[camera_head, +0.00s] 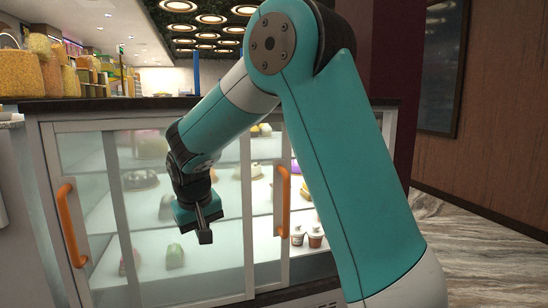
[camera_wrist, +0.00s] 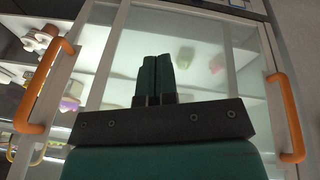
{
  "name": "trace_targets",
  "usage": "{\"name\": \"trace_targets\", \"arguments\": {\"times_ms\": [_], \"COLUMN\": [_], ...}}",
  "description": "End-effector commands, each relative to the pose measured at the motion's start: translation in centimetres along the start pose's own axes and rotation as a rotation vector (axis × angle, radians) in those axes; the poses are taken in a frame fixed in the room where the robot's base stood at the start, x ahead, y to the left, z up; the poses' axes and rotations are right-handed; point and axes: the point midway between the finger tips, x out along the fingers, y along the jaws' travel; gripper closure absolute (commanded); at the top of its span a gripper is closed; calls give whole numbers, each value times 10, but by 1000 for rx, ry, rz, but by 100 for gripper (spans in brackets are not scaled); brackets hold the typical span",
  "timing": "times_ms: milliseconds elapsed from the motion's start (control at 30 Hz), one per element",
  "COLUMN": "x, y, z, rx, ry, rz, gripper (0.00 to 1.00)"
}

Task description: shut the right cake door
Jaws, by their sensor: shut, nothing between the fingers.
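The cake case has glass doors in pale frames. The left door's orange handle (camera_head: 70,225) stands at the far left. My gripper (camera_head: 204,236) is shut and empty, in front of the glass between the two handles. In the wrist view its closed fingers (camera_wrist: 154,80) point at the glass, with an orange handle (camera_wrist: 42,88) at left and another (camera_wrist: 287,118) at right. Contact cannot be told.
Small cakes and cups (camera_head: 315,237) stand on the shelves inside. A dark countertop (camera_head: 110,104) tops the case, with jars of sweets (camera_head: 45,65) at left. Marble floor (camera_head: 480,250) is open at right, by a wood-panelled wall.

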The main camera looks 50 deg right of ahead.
Motion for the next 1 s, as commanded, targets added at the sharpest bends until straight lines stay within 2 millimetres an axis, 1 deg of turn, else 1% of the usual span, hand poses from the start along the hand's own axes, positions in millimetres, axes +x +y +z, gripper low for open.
{"name": "trace_targets", "arguments": {"times_ms": [33,67,100,133,200,300,400,500,667,767,1000], "x": [-24,-27,-30,-32,-36,-39,-40,-39,-26,-12,34], "y": [28,42,61,76,105,140,162,174,183,191,214], "z": [-31,-44,-59,-68,-86,-102,-109,-111,-110,-107,-102], "rx": [81,127,187,230,319,421,488,524,536,537,536], "ry": [0,3,8,10,15,22,27,28,28,26,26], "rz": [69,109,161,200,283,378,445,481,495,495,494], "gripper": [100,100,100,100,100,100,100,100,100,100,100]}}
